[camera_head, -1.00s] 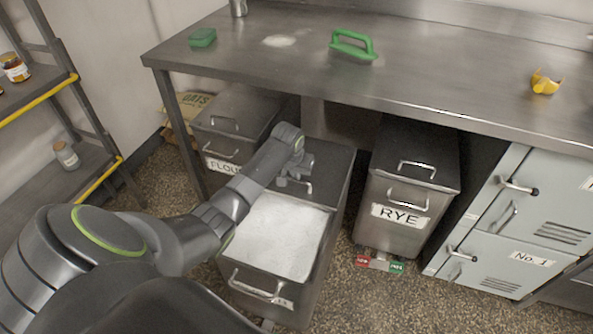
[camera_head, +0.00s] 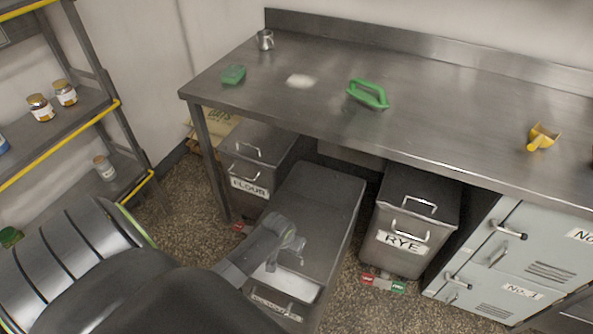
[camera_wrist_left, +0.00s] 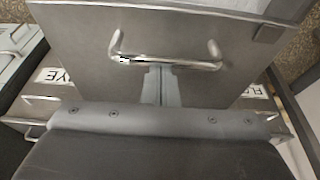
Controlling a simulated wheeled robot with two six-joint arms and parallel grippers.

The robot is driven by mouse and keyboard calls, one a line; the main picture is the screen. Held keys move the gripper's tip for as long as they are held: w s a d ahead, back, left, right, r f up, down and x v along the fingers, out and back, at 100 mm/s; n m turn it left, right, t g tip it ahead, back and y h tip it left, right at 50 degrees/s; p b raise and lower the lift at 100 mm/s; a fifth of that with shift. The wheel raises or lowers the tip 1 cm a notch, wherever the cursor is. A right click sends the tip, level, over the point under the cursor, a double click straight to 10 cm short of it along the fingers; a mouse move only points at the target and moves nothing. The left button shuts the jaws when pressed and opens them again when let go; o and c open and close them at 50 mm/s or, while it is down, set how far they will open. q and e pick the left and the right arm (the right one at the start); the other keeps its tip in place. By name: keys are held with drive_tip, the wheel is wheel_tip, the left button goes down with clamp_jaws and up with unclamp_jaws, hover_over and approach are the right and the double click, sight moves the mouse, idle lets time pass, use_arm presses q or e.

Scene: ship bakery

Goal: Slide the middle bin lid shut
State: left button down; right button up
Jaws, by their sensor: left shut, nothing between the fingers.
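The middle bin (camera_head: 333,275) stands pulled out from under the table, between the flour and rye bins. Its dark grey lid (camera_head: 319,205) covers most of the top. A strip of white contents (camera_head: 297,283) shows open at the near end. My left gripper (camera_head: 294,245) is over the near part of the lid, at its handle. In the left wrist view the lid handle (camera_wrist_left: 168,62) is a metal bar, and the shut fingers (camera_wrist_left: 161,80) are against or just beside it, with nothing between them. My right gripper is not in view.
The flour bin (camera_head: 249,192) and rye bin (camera_head: 405,257) stand on either side, under the steel table (camera_head: 440,110). Pale lockers (camera_head: 520,265) are at the right. A shelf rack (camera_head: 75,140) with jars is at the left. Speckled floor lies between.

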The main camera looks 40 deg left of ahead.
sight(279, 265)
use_arm(q)
drive_tip(key=s+p, duration=0.1)
drive_tip(key=s, duration=0.1)
drive_tip(key=s+d+p, duration=0.1)
drive_tip(key=s, duration=0.1)
drive_tip(key=s+p, duration=0.1)
drive_tip(key=s, duration=0.1)
drive_tip(key=shift+s+d+f, duration=0.1)
drive_tip(key=shift+s+d, duration=0.25)
drive_tip(key=shift+s, duration=0.05)
